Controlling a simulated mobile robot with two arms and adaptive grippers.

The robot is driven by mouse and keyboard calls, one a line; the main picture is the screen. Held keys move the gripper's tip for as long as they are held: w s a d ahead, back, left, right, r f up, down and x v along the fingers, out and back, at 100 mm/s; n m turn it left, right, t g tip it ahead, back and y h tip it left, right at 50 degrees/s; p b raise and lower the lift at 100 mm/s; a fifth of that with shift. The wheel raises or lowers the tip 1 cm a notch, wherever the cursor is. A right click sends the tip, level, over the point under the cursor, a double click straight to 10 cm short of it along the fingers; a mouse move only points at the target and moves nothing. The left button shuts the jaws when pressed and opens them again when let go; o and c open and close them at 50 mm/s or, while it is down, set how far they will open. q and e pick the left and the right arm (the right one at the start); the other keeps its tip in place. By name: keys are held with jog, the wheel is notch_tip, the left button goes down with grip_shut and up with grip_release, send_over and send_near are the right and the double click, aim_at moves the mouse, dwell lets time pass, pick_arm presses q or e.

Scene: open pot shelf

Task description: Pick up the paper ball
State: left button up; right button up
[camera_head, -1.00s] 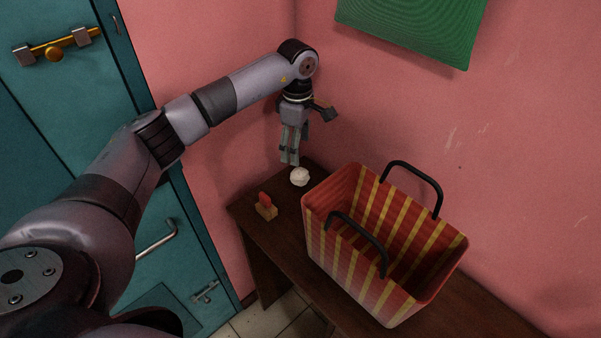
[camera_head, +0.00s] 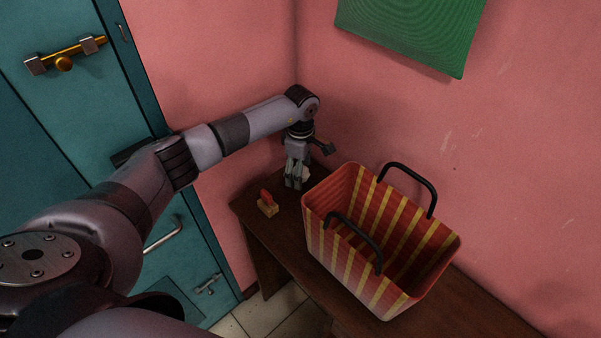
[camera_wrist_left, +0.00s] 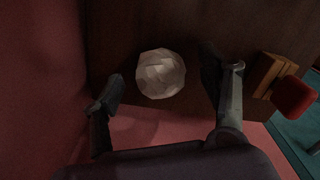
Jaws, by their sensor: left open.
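The paper ball (camera_wrist_left: 160,74) is a crumpled white ball on the dark wooden table. In the left wrist view it lies between the two spread fingers of my left gripper (camera_wrist_left: 162,88), with a gap on each side. In the head view my left gripper (camera_head: 295,184) points down at the table's far corner, and the ball (camera_head: 305,173) shows only in part behind its fingers. My left gripper is open and holds nothing. My right gripper is not in view.
A striped red and yellow basket (camera_head: 335,240) with black handles stands on the table (camera_head: 262,226), right of the gripper. A small red-topped wooden block (camera_head: 267,204) sits to the left; it also shows in the wrist view (camera_wrist_left: 290,95). Pink walls meet behind the gripper.

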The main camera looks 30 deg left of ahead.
pick_arm(q)
jog(key=shift+c, duration=0.6)
jog(key=c, duration=0.8)
jog(key=shift+r, duration=0.1)
